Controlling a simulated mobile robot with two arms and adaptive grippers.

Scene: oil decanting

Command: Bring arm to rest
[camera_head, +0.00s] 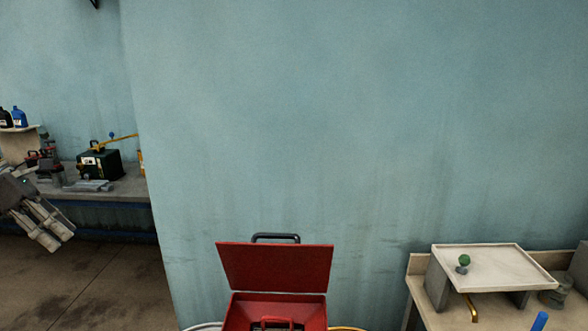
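My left gripper (55,236) shows at the left edge, its two pale fingers side by side and pointing down to the right. I see nothing held between them, but how far they are apart is not clear. It hangs in front of the workbench (125,190) and over the brown floor. My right gripper is not in view.
A red toolbox (275,268) with its lid up stands at the bottom centre. A table (435,318) with a raised white tray (490,258) and a green-topped knob (464,260) is at the lower right. Bottles (19,117) stand farther left. A blue-green wall (350,130) fills the middle.

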